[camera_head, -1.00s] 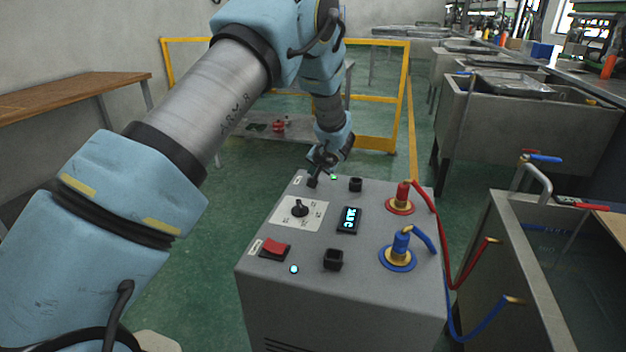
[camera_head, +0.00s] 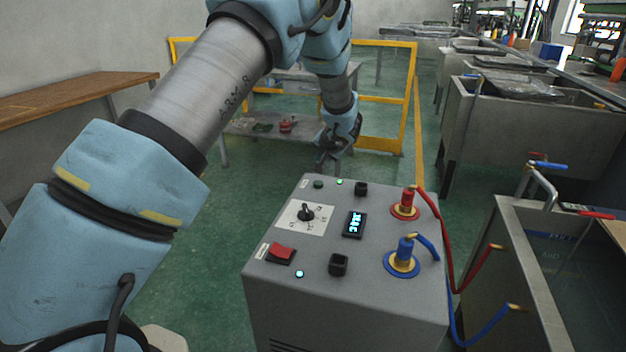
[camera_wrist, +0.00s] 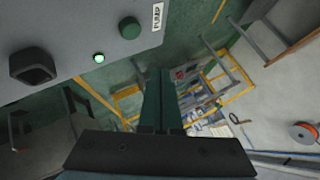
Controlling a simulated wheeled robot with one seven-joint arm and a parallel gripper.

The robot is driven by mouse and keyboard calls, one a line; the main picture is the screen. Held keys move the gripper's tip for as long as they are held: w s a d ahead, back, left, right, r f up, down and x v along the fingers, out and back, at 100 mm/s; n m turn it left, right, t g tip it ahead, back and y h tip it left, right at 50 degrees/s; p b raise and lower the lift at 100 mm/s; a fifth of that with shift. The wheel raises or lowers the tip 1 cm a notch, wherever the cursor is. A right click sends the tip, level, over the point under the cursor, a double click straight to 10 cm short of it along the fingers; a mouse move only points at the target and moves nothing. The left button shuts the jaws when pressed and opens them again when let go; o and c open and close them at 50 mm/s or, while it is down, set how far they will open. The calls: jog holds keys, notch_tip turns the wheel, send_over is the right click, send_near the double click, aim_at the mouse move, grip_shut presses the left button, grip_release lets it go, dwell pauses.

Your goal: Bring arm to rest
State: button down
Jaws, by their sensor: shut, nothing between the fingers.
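My arm reaches from the left over the floor toward the back of the grey machine (camera_head: 345,240). My gripper (camera_head: 322,168) is just beyond the machine's far edge, above the floor, pointing down, apart from the panel. In the wrist view my gripper (camera_wrist: 160,74) has its two dark fingers together with nothing between them. The green pump button (camera_head: 318,184) on the panel is uncovered, and it also shows in the wrist view (camera_wrist: 130,28) beside the PUMP label (camera_wrist: 157,16). A small lamp (camera_head: 339,181) beside it glows green.
The panel holds a rotary knob (camera_head: 305,212), a lit display (camera_head: 354,225), a red switch (camera_head: 281,254) and red (camera_head: 405,205) and blue (camera_head: 402,262) hose fittings. A metal tank (camera_head: 510,230) stands right, a yellow rail (camera_head: 398,125) behind, and a wooden table (camera_head: 75,97) left.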

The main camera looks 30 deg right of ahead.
jog(key=s+a+r+n+g+y, duration=0.2)
jog(key=a+r+n+g, duration=0.1)
jog(key=a, duration=1.3)
jog(key=s+a+r+n+g+y, duration=0.1)
jog(key=s+a+r+n+g, duration=0.15)
jog(key=a, duration=1.25)
jog(key=s+a+r+n+g+h, duration=0.2)
jog(key=s+a+n, duration=0.1)
jog(key=s+a, duration=1.1)
jog(key=s, duration=0.2)
jog(key=shift+s+r+n, duration=0.35)
jog(key=shift+r, duration=0.05)
